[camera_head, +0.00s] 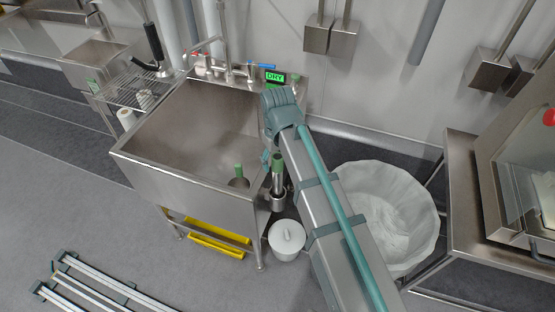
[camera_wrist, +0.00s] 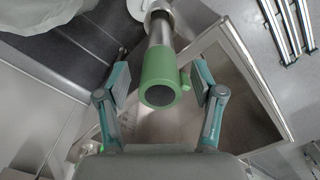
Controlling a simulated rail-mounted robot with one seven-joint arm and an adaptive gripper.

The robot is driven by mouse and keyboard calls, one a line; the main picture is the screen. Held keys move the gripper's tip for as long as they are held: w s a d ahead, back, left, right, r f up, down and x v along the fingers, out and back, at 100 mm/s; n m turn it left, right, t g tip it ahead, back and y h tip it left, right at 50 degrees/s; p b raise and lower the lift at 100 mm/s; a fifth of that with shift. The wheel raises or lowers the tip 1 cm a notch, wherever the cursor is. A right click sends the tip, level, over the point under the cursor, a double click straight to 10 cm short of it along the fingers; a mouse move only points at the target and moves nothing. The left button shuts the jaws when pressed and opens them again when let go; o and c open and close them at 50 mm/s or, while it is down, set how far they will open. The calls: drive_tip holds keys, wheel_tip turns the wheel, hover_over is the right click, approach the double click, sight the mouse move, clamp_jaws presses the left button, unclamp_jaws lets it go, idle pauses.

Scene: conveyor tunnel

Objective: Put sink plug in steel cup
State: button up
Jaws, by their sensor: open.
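The sink plug looks like a steel tube with a green top (camera_head: 278,160). It stands roughly upright at the sink's right front corner. In the wrist view its green top (camera_wrist: 160,75) lies between the open fingers of my gripper (camera_wrist: 160,88), with clear gaps on both sides. A round steel holder, likely the steel cup (camera_head: 277,201), shows at the tube's lower end. I cannot tell whether the tube is inside or just above it. In the head view my arm hides most of the gripper. A second green patch (camera_head: 239,170) shows inside the sink, possibly a reflection.
The steel sink (camera_head: 130,165) has a faucet at its back. A white lidded pail (camera_head: 286,238) stands on the floor below the steel holder. A lined bin (camera_head: 405,215) is right of my arm, and a yellow tray (camera_head: 220,242) is under the sink.

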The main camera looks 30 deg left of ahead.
wheel_tip(320, 180, up, 12)
idle(0.6)
drive_tip(key=shift+f, duration=0.1)
